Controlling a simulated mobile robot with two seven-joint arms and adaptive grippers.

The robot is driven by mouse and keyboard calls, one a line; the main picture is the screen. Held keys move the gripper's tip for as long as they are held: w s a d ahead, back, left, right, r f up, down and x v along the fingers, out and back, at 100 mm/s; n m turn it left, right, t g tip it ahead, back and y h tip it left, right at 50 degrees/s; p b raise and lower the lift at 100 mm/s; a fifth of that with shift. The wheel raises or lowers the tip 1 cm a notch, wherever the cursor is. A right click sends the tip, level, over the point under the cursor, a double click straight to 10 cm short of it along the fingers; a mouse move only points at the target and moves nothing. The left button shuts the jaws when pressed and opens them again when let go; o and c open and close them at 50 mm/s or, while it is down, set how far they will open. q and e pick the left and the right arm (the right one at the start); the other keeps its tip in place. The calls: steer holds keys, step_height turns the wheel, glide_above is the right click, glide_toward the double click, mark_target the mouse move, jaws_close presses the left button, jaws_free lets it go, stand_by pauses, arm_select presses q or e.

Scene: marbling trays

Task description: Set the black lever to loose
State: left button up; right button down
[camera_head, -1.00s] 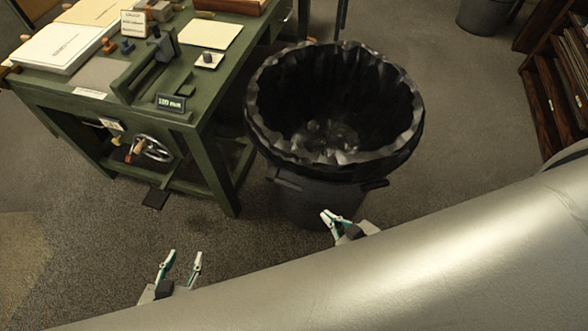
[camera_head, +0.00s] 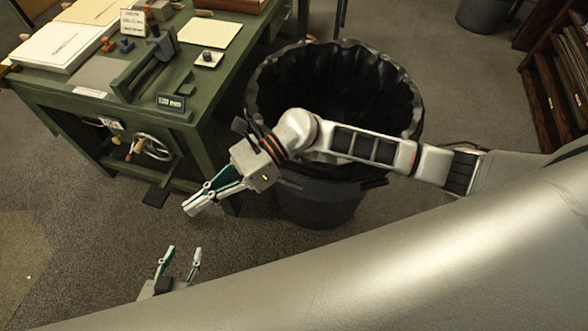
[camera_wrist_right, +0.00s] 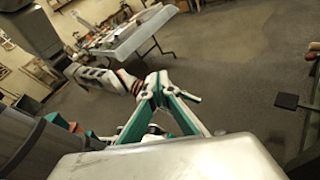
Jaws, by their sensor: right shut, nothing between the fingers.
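On the front of the green bench (camera_head: 205,150) hang a spoked handwheel (camera_head: 152,148), a small label (camera_head: 110,123) and small coloured knobs (camera_head: 116,141). I cannot single out the black lever among these small parts. My right gripper (camera_head: 187,210) is shut and empty, over the floor in front of the bench's right leg, pointing down-left. Its fingers meet in the right wrist view (camera_wrist_right: 158,82). My left gripper (camera_head: 183,248) is open and empty, lower in the head view, over the floor and apart from the bench.
A black pedal-like pad (camera_head: 155,197) is low in front of the bench. A black lined bin (camera_head: 320,205) stands right of the bench, partly behind my right arm. A wooden rack (camera_head: 540,95) is at far right. Carpet (camera_head: 80,235) before the bench is clear.

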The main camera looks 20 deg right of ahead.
steer(key=w+d+f+n+h, duration=0.2)
steer(key=w+d+n+h, duration=0.1)
steer(key=d, duration=0.5)
steer(key=w+d+f+n+t+h, duration=0.1)
steer(key=w+d+f+n+h, duration=0.2)
steer(key=w+d+h, duration=0.2)
steer(key=w+d+f+n+t+h, duration=0.1)
steer(key=w+d+h, duration=0.4)
steer(key=d, duration=0.7)
steer(key=shift+f+n, duration=0.9)
steer(key=shift+n, duration=0.3)
steer(key=shift+f, duration=0.1)
steer(key=x, duration=0.9)
steer(key=shift+f, duration=0.45)
steer(key=shift+w+a, duration=0.1)
